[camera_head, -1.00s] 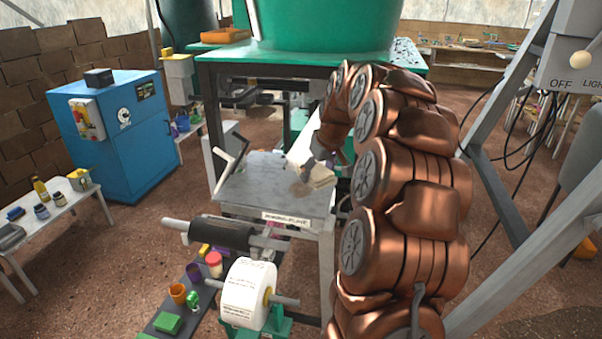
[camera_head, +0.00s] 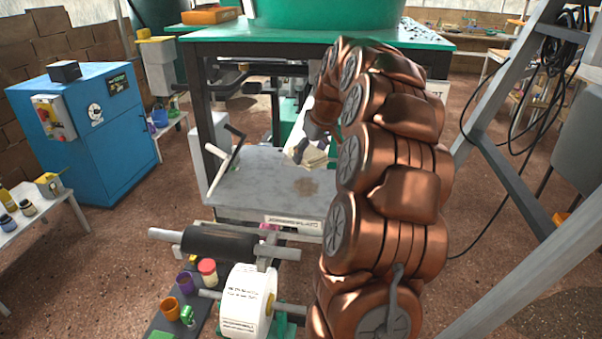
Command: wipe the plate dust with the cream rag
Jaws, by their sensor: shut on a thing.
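The grey metal plate (camera_head: 245,190) lies flat on the machine in the middle of the view. A brown patch of dust (camera_head: 306,187) shows on its right part. My gripper (camera_head: 305,150) is at the far right of the plate, partly hidden by my copper-coloured arm. It is shut on the cream rag (camera_head: 314,158), which hangs by the plate's back right, behind the dust patch. I cannot tell whether the rag touches the plate.
A roller (camera_head: 215,243) and a white paper roll (camera_head: 247,298) stand in front of the plate. A lever (camera_head: 236,150) rises at its left back. A green-topped table (camera_head: 300,33) stands behind. A blue cabinet (camera_head: 85,135) is at left.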

